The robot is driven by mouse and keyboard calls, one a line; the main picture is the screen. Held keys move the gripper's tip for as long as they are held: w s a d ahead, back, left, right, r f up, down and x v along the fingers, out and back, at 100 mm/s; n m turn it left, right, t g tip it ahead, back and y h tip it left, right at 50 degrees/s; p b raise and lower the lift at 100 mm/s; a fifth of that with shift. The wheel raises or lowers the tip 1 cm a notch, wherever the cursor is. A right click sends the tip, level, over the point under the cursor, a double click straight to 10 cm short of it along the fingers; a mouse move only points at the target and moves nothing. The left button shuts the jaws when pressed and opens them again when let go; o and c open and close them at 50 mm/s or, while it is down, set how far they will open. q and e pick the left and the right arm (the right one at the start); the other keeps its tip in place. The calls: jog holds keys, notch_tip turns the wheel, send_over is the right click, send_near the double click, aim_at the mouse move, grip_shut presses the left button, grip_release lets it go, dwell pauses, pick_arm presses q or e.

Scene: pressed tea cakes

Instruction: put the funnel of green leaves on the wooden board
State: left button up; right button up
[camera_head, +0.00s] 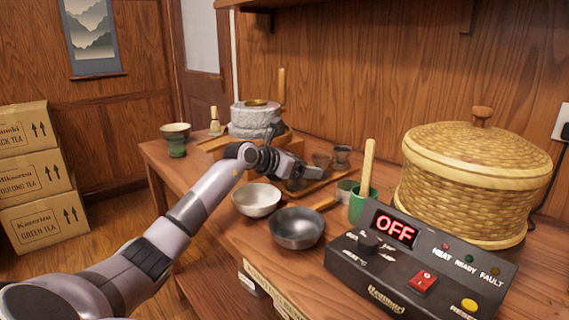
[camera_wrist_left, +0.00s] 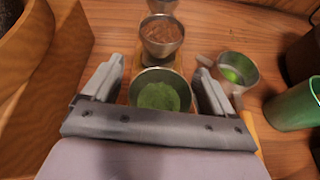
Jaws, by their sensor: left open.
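The funnel of green leaves (camera_wrist_left: 159,96) is a round metal vessel with a green fill, seen from above in the left wrist view. My left gripper (camera_wrist_left: 157,84) is open, with one finger on each side of the funnel; I cannot tell whether they touch it. In the head view my left gripper (camera_head: 299,177) reaches over the table and hides this funnel. A funnel with brown fill (camera_wrist_left: 162,35) stands just beyond, with another behind it. A light wooden strip (camera_wrist_left: 180,62) shows under the row; I cannot tell whether it is the wooden board. My right gripper is not in view.
A small metal cup with green inside (camera_wrist_left: 233,70) and a green cup (camera_head: 361,204) stand to the right. A white bowl (camera_head: 256,203) and dark pan (camera_head: 296,228) are in front. A control box (camera_head: 400,265), woven basket (camera_head: 470,190) and stone mill (camera_head: 250,118) surround the space.

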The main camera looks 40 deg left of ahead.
pick_arm(q)
jog(key=b+v, duration=0.1)
jog(key=v, duration=1)
jog(key=shift+s+r, duration=0.1)
dwell(0.4)
